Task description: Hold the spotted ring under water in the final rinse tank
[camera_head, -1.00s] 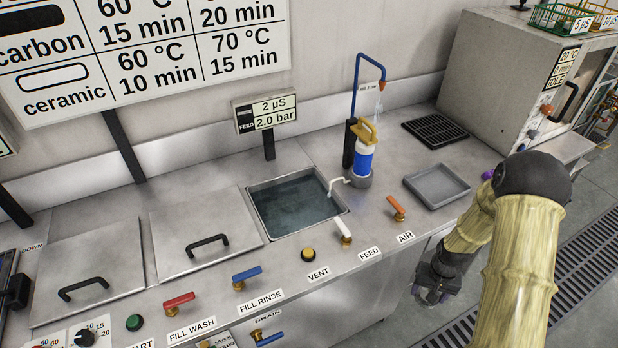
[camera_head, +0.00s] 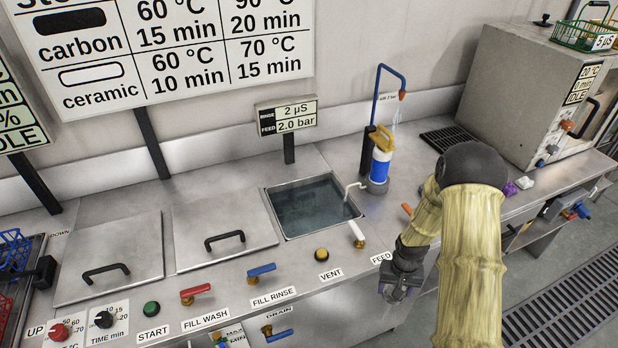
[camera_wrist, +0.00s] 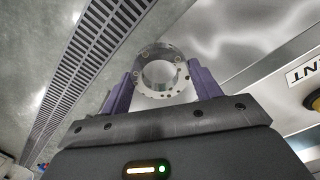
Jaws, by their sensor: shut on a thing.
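The ring (camera_wrist: 160,53) is a bright metal ring with small dots or holes on its face, seen in the wrist view. My gripper (camera_wrist: 160,78) is shut on it, with a purple finger on each side. In the head view my gripper (camera_head: 394,292) hangs low at the bench's front edge, right of and below the FEED label; the ring is hard to make out there. The final rinse tank (camera_head: 300,186) is an open square basin in the bench, holding dark water. My gripper is outside it, to its front right.
A blue-and-white cartridge (camera_head: 381,166) with a spout stands right of the tank. A white-handled valve (camera_head: 356,232) and brass VENT button (camera_head: 321,254) sit before the tank. Two lidded covers (camera_head: 222,236) (camera_head: 108,257) lie to its left. A grey cabinet (camera_head: 520,95) stands at right.

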